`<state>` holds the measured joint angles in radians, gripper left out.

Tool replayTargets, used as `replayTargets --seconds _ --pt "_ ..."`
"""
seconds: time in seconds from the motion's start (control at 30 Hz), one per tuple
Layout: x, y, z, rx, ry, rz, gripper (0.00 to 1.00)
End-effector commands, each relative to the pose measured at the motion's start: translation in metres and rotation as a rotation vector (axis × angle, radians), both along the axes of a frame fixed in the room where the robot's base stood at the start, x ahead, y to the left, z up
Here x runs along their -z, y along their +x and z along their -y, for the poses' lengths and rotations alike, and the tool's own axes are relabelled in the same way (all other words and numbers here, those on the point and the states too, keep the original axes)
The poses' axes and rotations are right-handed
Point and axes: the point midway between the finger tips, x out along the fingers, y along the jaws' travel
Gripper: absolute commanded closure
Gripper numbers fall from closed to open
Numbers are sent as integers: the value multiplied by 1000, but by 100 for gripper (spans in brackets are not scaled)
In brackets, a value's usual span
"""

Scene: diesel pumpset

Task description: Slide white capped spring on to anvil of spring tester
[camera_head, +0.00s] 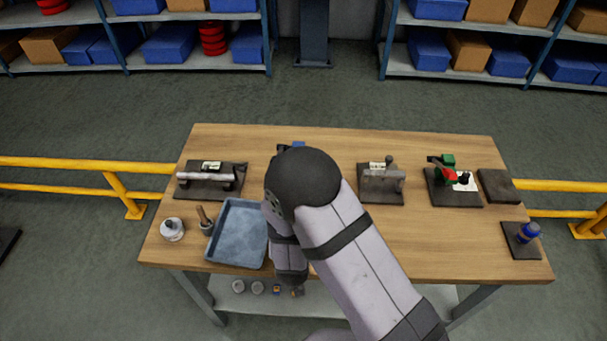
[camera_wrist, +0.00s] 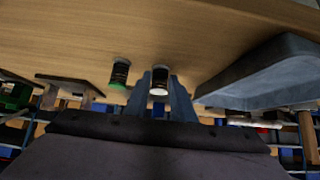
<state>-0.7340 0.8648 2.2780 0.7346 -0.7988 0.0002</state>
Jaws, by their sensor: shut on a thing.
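The white capped spring (camera_wrist: 159,80) is between the fingers of my gripper (camera_wrist: 161,84) in the wrist view, which is rolled over, so its white cap shows at the lower end. My gripper is shut on it. A green capped spring (camera_wrist: 119,74) stands beside it, apart from the fingers. In the head view my arm covers both springs and the fingertips. Several devices stand along the back of the table: one at left (camera_head: 210,179), one right of my arm (camera_head: 381,184), and a green and red one (camera_head: 453,177). I cannot tell which is the spring tester; its anvil is not clear.
A blue-grey tray (camera_head: 236,259) lies just left of my arm and shows in the wrist view (camera_wrist: 262,72). A blue item stands on a pad (camera_head: 519,250) at right.

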Motion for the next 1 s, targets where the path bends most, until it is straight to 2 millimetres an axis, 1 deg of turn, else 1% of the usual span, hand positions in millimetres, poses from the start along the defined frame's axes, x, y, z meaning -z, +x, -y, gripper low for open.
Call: replayTargets --seconds 0.47,0.63,0.7,0.8,0.9,1.0 --pt "-4 1 0 2 1 2 90" --pt "-9 6 10 26 1 4 90" --pt "-16 13 15 47 3 6 90" --pt "-28 31 16 77 6 9 90" --pt "-41 52 13 114 8 10 90" --pt "-49 69 7 136 6 7 90"
